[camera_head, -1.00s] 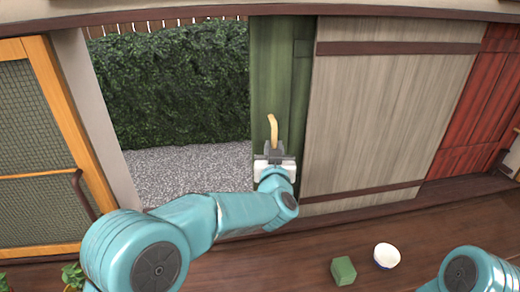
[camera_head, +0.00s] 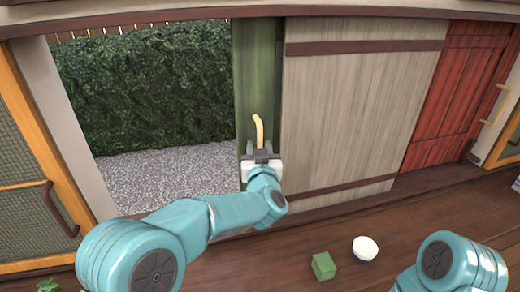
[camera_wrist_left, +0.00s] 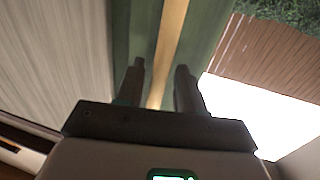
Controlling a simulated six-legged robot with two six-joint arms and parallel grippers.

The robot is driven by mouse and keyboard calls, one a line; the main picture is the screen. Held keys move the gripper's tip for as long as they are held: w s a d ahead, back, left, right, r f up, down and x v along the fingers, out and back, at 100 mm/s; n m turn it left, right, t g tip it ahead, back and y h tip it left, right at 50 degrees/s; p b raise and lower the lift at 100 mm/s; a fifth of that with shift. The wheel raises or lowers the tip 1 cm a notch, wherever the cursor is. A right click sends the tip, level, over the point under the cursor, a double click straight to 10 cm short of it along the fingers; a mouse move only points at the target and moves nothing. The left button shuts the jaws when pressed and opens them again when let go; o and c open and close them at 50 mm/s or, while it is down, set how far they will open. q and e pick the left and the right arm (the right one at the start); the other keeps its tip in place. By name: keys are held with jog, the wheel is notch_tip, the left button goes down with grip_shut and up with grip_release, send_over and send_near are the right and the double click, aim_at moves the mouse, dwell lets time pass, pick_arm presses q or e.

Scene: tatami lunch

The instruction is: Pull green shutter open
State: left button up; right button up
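The green shutter (camera_head: 257,80) stands upright at the middle of the head view, partly behind a grey wooden panel. It has a pale yellow upright handle (camera_head: 259,130). My left gripper (camera_head: 261,150) is at the handle's lower part. In the left wrist view the handle (camera_wrist_left: 168,45) runs between the two fingers of my left gripper (camera_wrist_left: 161,85), with a small gap visible beside it. The fingers stand apart, one on each side; contact with the handle is not clear. The green shutter (camera_wrist_left: 203,35) fills the area behind. My right gripper is out of view.
Left of the shutter is an opening onto gravel (camera_head: 165,175) and a hedge (camera_head: 150,85). The grey panel (camera_head: 350,115) and a red shutter (camera_head: 450,100) stand to the right. A green block (camera_head: 323,266) and a white bowl (camera_head: 365,248) are on the wooden floor.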

pick_arm(q)
jog(key=shift+s, duration=0.1)
jog(key=s+d+b, duration=0.1)
jog(key=s+b, duration=0.3)
jog(key=s, duration=1.2)
jog(key=shift+d+b, duration=0.2)
jog(key=shift+b, duration=0.15)
jog(key=shift+s, duration=0.1)
